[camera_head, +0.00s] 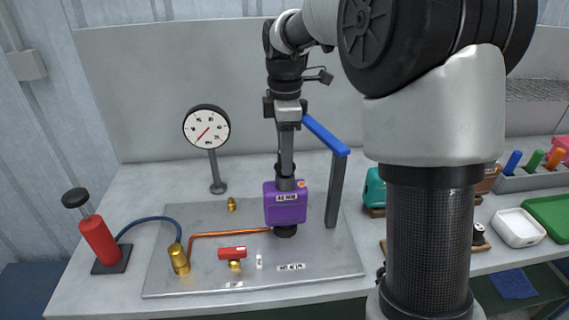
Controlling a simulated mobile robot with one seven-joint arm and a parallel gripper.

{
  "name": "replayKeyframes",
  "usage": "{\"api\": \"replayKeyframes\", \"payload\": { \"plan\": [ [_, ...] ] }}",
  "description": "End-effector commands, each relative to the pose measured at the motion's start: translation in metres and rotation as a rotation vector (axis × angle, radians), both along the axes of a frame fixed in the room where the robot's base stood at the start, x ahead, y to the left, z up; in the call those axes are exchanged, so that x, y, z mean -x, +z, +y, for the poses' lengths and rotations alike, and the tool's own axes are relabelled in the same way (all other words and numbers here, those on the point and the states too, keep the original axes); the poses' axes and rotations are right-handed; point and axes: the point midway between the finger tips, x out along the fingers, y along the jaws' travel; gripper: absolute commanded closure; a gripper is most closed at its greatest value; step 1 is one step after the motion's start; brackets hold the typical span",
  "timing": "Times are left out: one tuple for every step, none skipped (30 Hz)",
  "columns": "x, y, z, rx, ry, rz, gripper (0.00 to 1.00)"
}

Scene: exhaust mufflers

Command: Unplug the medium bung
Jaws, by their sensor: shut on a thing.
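A purple box-shaped muffler (285,207) with a white label stands upright on the metal plate, at the centre of the head view. A dark round piece (286,232) shows below it. My gripper (286,180) points straight down at the top of the purple muffler. Its jaws are shut on a small dark piece at the muffler's top, mostly hidden by the fingers. I cannot tell whether this piece is the medium bung or how deep it sits. A small orange spot shows beside the fingertips.
A blue-topped grey post (336,190) stands close to the right of my gripper. A dial gauge (207,128), red pump (99,240), copper pipe (210,233) and red-handled valve (233,253) are on the left. Trays (518,228) and other mufflers lie to the right.

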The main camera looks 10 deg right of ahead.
Motion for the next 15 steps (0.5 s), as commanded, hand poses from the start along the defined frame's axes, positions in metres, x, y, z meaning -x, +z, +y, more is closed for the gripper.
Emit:
{"api": "replayKeyframes", "payload": {
  "plan": [
    [0.000, 0.005, 0.000, 0.000, 0.000, 0.000, 0.96],
    [0.000, 0.006, 0.000, 0.000, 0.000, -0.001, 0.96],
    [0.000, 0.007, 0.000, 0.000, 0.000, -0.001, 0.96],
    [0.000, 0.008, 0.000, 0.000, 0.000, 0.000, 0.96],
    [0.000, 0.010, 0.000, 0.000, 0.000, 0.000, 0.96],
    [0.000, 0.011, 0.000, 0.000, 0.000, -0.001, 0.96],
    [0.000, 0.012, 0.000, 0.000, 0.000, 0.000, 0.96],
    [0.000, 0.014, 0.000, 0.000, 0.000, 0.000, 0.96],
    [0.000, 0.015, 0.000, 0.000, 0.000, 0.000, 0.96],
    [0.000, 0.016, 0.000, 0.000, 0.000, 0.000, 0.96],
    [0.000, 0.018, 0.000, 0.000, 0.000, 0.000, 0.96],
    [0.000, 0.019, 0.000, 0.000, 0.000, 0.000, 0.96],
    [0.000, 0.020, 0.000, 0.000, 0.000, 0.000, 0.96],
    [0.000, 0.022, 0.000, 0.000, 0.000, -0.001, 0.96],
    [0.000, 0.023, 0.000, 0.000, 0.000, 0.000, 0.96]
  ]
}}
